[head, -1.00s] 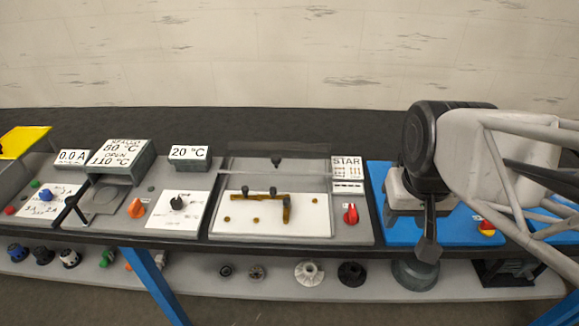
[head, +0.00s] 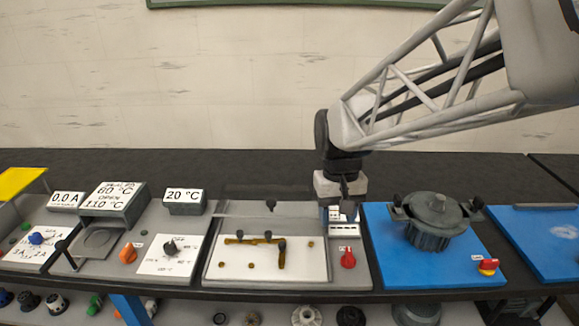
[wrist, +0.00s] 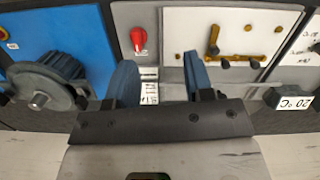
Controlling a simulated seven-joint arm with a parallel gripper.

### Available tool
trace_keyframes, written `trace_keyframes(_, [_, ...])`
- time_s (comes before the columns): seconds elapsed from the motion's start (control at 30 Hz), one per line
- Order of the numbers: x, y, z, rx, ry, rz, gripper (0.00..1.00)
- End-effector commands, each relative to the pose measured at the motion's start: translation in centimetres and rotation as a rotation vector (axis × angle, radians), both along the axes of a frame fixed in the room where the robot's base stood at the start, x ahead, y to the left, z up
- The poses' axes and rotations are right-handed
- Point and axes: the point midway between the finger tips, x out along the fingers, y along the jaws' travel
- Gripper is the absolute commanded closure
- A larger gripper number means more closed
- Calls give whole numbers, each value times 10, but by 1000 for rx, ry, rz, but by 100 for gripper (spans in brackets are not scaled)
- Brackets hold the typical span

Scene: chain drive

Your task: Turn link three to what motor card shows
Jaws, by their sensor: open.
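The link board (head: 310,272) is a white plate with brass links. One brass link (head: 247,240) lies crosswise along the back; another (head: 281,257) runs front to back at its right end. Dark knobs sit on them, and bare brass studs show. I cannot tell which link is three. The links also show in the wrist view (wrist: 213,41). The motor card (head: 342,228) stands right of the board, partly behind my gripper; earlier its heading read STAR. In the wrist view the card (wrist: 149,93) shows between the fingers. My gripper (head: 341,213) is open and empty above the card area.
A clear raised cover with a dark knob (head: 271,205) stands behind the board. A red rotary switch (head: 348,257) is right of the board. Meters and a black dial (head: 171,246) are at left.

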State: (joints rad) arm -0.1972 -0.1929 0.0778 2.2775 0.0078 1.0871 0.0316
Motion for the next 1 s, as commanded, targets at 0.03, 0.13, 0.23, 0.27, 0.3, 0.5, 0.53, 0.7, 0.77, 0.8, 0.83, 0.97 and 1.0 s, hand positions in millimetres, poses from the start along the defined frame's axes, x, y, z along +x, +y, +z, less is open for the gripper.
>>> trace_keyframes(0.03, [8, 7, -4, -2, 16, 10, 52])
trace_keyframes(0.13, [21, 19, -12, -8, 46, 25, 52])
trace_keyframes(0.23, [34, 32, -20, -14, 76, 42, 52])
trace_keyframes(0.27, [38, 36, -23, -16, 84, 46, 52])
trace_keyframes(0.3, [43, 41, -26, -18, 95, 53, 52])
trace_keyframes(0.5, [67, 69, -47, -32, 155, 85, 52])
trace_keyframes(0.53, [70, 73, -50, -35, 162, 90, 52])
trace_keyframes(0.7, [88, 97, -69, -49, 211, 117, 52])
trace_keyframes(0.77, [94, 105, -76, -54, 226, 125, 52])
trace_keyframes(0.8, [97, 110, -80, -57, 236, 129, 52])
trace_keyframes(0.83, [99, 114, -83, -59, 242, 134, 52])
trace_keyframes(0.97, [106, 125, -93, -66, 264, 146, 52])
trace_keyframes(1.0, [107, 128, -95, -67, 268, 148, 52])
